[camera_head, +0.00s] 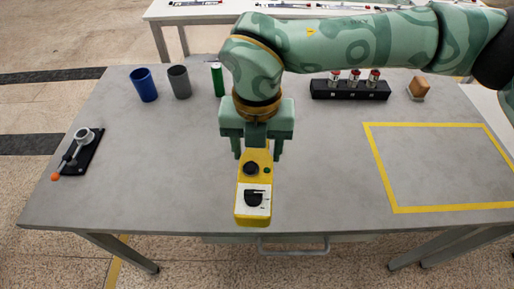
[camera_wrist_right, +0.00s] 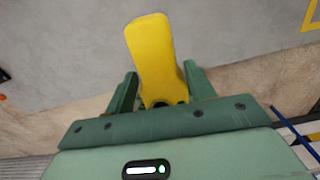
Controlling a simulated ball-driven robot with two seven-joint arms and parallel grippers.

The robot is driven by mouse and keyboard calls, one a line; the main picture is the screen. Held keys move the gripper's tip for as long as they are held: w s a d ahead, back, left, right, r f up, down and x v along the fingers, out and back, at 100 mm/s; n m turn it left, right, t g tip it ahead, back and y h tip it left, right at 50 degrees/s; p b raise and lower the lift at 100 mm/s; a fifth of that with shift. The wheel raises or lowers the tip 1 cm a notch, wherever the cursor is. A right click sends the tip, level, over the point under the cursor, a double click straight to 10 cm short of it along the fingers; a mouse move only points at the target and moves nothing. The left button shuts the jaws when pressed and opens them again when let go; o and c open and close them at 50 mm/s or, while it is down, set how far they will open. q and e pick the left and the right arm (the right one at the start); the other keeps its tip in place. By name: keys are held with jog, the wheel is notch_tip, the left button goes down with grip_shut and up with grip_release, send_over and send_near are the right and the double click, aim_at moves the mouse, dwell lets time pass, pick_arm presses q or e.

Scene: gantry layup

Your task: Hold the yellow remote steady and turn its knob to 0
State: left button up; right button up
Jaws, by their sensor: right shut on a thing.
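The yellow remote (camera_head: 240,186) is near the front edge of the grey table in the head view, its lower end towards me. Its knob (camera_head: 254,198) is black and sits on a white dial face (camera_head: 246,210); the dial marks are too small to read. A round black part (camera_head: 250,168) and a small green button show above it. My right gripper (camera_head: 258,155) comes from above and is shut on the remote's far end, one finger on each side. In the right wrist view the remote's plain yellow side (camera_wrist_right: 155,55) shows between the fingers (camera_wrist_right: 160,85). My left gripper is out of view.
On the table (camera_head: 320,170) stand a blue cup (camera_head: 143,85), a grey cup (camera_head: 179,82), a green cylinder (camera_head: 217,80), a black rack (camera_head: 349,90) and a wooden block (camera_head: 419,87). A black device (camera_head: 85,152) lies left. A yellow-taped rectangle (camera_head: 394,208) is clear at right.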

jog(key=w+f+b, duration=0.3)
jog(key=w+f, duration=0.2)
jog(key=w+f+b, duration=0.4)
jog(key=w+f, duration=0.1)
jog(key=w, duration=0.1)
jog(key=shift+w+f, duration=0.2)
jog(key=shift+w+f+b, duration=0.25)
jog(key=shift+w+b, duration=0.1)
jog(key=shift+w+f, duration=0.1)
jog(key=shift+w, duration=0.05)
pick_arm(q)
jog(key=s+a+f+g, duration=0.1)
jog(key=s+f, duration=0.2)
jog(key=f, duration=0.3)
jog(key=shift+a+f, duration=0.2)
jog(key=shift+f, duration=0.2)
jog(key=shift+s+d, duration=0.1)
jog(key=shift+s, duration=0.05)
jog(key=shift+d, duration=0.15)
